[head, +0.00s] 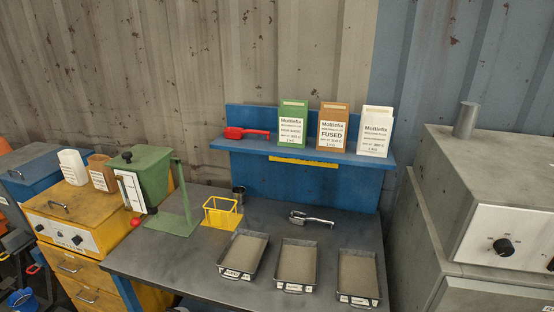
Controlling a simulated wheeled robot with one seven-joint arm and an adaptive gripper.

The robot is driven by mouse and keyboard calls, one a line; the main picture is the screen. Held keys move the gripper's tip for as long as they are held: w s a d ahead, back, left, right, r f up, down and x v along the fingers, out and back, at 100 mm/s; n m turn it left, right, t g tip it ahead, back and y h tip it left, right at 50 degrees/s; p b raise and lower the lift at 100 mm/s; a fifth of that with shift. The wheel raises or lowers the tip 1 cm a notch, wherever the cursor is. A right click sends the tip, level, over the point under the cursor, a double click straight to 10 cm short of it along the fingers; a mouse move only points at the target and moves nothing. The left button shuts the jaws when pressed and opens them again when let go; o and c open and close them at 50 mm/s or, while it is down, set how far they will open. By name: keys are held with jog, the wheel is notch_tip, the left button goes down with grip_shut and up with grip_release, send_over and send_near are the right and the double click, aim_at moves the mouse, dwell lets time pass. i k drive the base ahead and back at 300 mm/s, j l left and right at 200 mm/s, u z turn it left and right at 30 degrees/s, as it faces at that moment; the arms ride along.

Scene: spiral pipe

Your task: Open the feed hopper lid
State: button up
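The feed hopper (155,183) is a green box on a green stand at the left of the dark workbench. Its flat green lid (150,157) lies across the top and looks shut. A black knob (127,156) sits near the lid's left corner. A white strip (131,190) with a dark slot covers part of the hopper's front. A red ball (135,222) shows below it. My gripper is not in view, so its place relative to the lid cannot be told.
A blue shelf (350,158) holds a red scoop (246,133) and three cartons. Three sand-filled trays (358,276), a metal scoop (311,219) and a yellow frame holder (221,213) rest on the bench (190,265). A yellow cabinet (70,222) stands left; a grey machine (480,190) stands right.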

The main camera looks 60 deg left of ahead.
aim_at(140, 158)
jog(key=u, duration=2.95)
